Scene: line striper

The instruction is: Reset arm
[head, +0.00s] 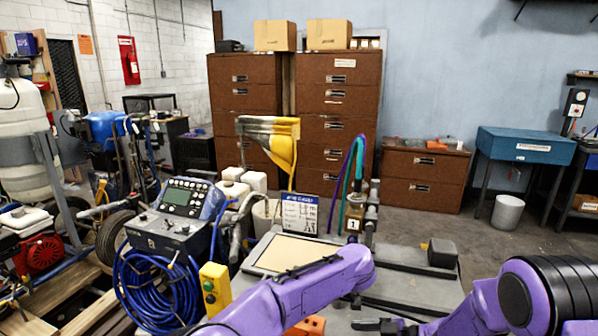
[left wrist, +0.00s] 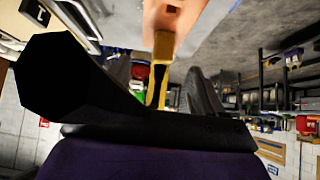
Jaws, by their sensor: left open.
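My left arm (head: 310,292) reaches in from the bottom over the grey bench of the machine; its gripper is not clearly visible in the head view. In the left wrist view my left gripper (left wrist: 163,92) has its two dark fingers apart. A yellow and orange part (left wrist: 164,48) shows in line with the gap, and I cannot tell its distance. My right arm (head: 487,305) comes in from the lower right. Dark finger-like parts of my right gripper (head: 378,324) show at the bottom edge, too cut off to tell the opening.
A control box (head: 183,205) with a coiled blue hose (head: 155,290) stands left of the bench. A yellow button box (head: 214,290) is beside my left arm. A small sign (head: 300,213) and a black block (head: 442,253) are on the bench. Open floor (head: 490,240) lies at right.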

